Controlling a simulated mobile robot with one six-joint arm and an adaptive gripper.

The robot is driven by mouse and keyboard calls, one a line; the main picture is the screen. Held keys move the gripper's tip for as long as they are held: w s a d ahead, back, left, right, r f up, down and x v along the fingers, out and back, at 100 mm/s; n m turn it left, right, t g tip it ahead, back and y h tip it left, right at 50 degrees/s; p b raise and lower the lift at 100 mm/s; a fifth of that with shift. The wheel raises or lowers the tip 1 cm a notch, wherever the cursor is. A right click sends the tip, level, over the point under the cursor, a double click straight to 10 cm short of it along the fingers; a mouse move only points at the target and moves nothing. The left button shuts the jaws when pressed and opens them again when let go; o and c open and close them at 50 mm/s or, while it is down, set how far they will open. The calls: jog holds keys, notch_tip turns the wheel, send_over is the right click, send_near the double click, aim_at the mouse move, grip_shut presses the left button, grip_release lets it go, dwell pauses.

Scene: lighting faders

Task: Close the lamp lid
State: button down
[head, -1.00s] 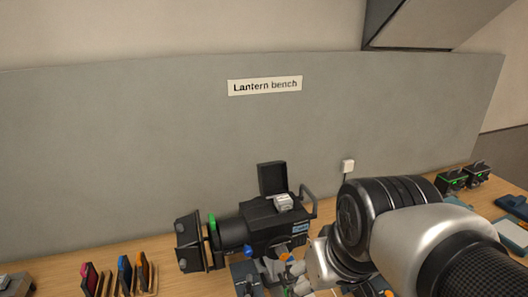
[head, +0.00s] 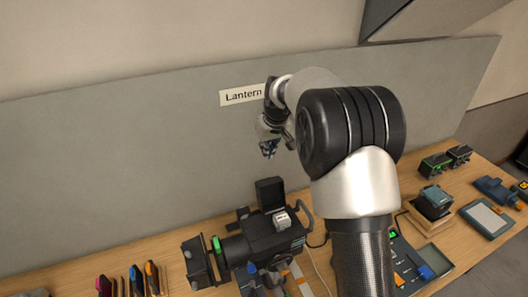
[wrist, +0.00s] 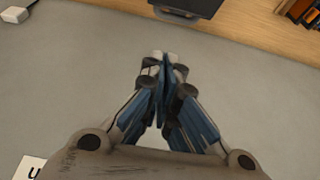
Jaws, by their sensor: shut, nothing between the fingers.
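The lantern (head: 262,243) is a black lamp lying on the bench, with a green ring and flaps at its left end. Its lid (head: 270,191) stands upright and open at the back of the top. A pale ribbed block (head: 282,220) sits on the top, in front of the lid. My gripper (head: 268,153) is above the lid, close to the grey panel, and is apart from the lamp. In the wrist view its fingers (wrist: 165,58) meet with nothing between them. A dark edge (wrist: 187,8) beyond them looks like part of the lid; the rest is cut off.
My arm hides part of the bench right of the lamp. Colored filters in a rack (head: 135,280) stand at the front left. A boxed device (head: 433,203), a blue-grey tray (head: 487,218) and green-lit units (head: 436,164) are on the right. The grey panel (head: 120,170) rises behind the bench.

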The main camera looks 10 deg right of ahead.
aim_at(268, 192)
jog(key=shift+s+f+p, duration=0.2)
jog(key=shift+f+p, duration=0.5)
jog(key=shift+f, duration=1.25)
jog(key=shift+s+f+p, duration=0.15)
jog(key=shift+f+p, duration=0.5)
jog(key=shift+f, duration=1.3)
jog(key=shift+b, duration=0.65)
